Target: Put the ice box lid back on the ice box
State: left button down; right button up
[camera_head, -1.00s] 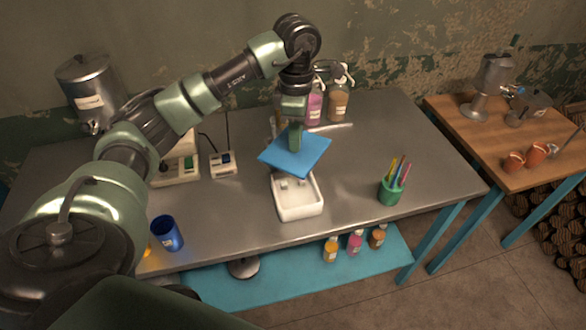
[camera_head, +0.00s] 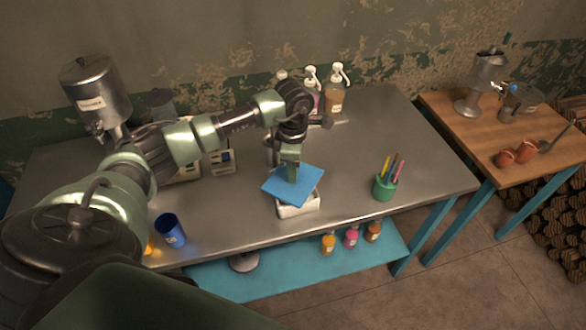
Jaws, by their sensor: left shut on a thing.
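The ice box (camera_head: 299,209) is a white open-topped box on the grey metal table, in the middle of the head view. The ice box lid (camera_head: 308,185) is a flat blue square. My left gripper (camera_head: 293,174) points down and is shut on the lid's top. The lid is over the ice box and hides most of its opening. It is turned relative to the box and its left corner sticks out past the box's side. I cannot tell whether lid and box touch. My right gripper is not in view.
A green cup of pens (camera_head: 384,187) stands right of the ice box. A blue cup (camera_head: 171,231) stands at the table's front left. Pump bottles (camera_head: 335,92) stand at the back. The table (camera_head: 420,150) is clear to the right.

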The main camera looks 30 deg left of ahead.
pick_arm(q)
jog(key=shift+f+b, duration=0.45)
jog(key=shift+b, duration=0.05)
jog(key=c, duration=1.3)
grip_release()
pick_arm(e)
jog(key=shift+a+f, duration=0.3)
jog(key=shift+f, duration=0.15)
pick_arm(q)
jog(key=shift+r, duration=0.2)
jog(key=shift+r+p, duration=0.4)
jog(key=shift+p, duration=0.2)
notch_tip(320, 180, up, 12)
jog(key=b, duration=0.4)
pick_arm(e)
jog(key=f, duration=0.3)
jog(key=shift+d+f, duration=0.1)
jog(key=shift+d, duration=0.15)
